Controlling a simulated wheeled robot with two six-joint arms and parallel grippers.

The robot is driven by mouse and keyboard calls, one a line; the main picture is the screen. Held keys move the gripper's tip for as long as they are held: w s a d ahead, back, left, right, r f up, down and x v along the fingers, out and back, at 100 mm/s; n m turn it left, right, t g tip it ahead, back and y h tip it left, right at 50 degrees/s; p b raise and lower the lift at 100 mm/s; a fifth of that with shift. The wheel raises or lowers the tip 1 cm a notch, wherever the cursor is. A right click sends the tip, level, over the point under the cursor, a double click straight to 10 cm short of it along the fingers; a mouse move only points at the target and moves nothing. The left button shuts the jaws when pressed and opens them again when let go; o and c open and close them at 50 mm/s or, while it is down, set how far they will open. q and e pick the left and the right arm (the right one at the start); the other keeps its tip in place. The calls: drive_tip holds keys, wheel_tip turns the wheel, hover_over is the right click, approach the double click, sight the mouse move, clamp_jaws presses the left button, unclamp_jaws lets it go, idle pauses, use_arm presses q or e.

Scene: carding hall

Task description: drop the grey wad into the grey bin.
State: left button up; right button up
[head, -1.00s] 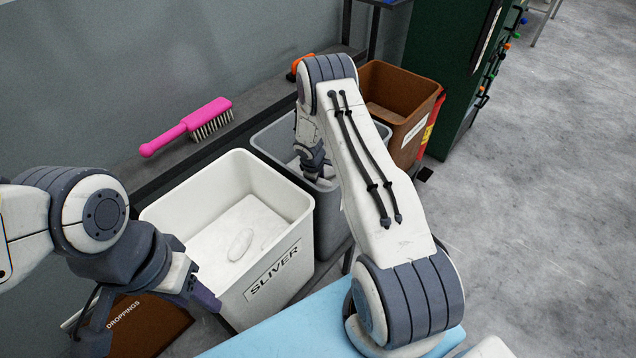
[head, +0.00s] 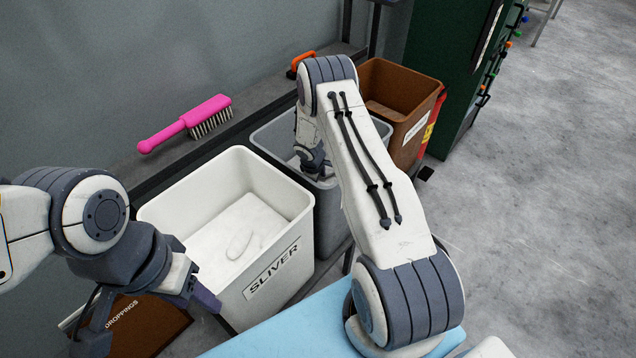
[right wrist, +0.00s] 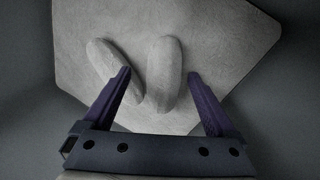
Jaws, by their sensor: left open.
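The grey bin (head: 268,140) stands behind the white bin, partly hidden by my right arm. My right gripper (head: 314,166) reaches down into it; its fingertips are hard to make out in the head view. In the right wrist view its two purple fingers (right wrist: 160,78) are spread apart. Two long greyish wads show beyond them on the pale bin floor: one wad (right wrist: 165,72) between the fingers with gaps on both sides, and another wad (right wrist: 103,58) partly behind the left finger. I cannot tell which is the grey wad of the task. My left gripper (head: 150,322) is open and empty at lower left.
The white SLIVER bin (head: 180,212) holds a pale wad (head: 239,243). A brown bin (head: 392,88) stands behind the grey one. A brown DROPPINGS container (head: 150,325) is under my left gripper. A pink brush (head: 185,124) and an orange-handled thing (head: 299,63) lie on the dark shelf.

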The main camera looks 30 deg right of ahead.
drive_tip(key=shift+r, duration=0.1)
drive_tip(key=shift+r+p, duration=0.3)
drive_tip(key=shift+p, duration=0.15)
drive_tip(key=shift+r+p, duration=0.45)
drive_tip(key=shift+p, duration=0.05)
drive_tip(key=v, duration=1.1)
drive_tip(key=shift+r, duration=0.25)
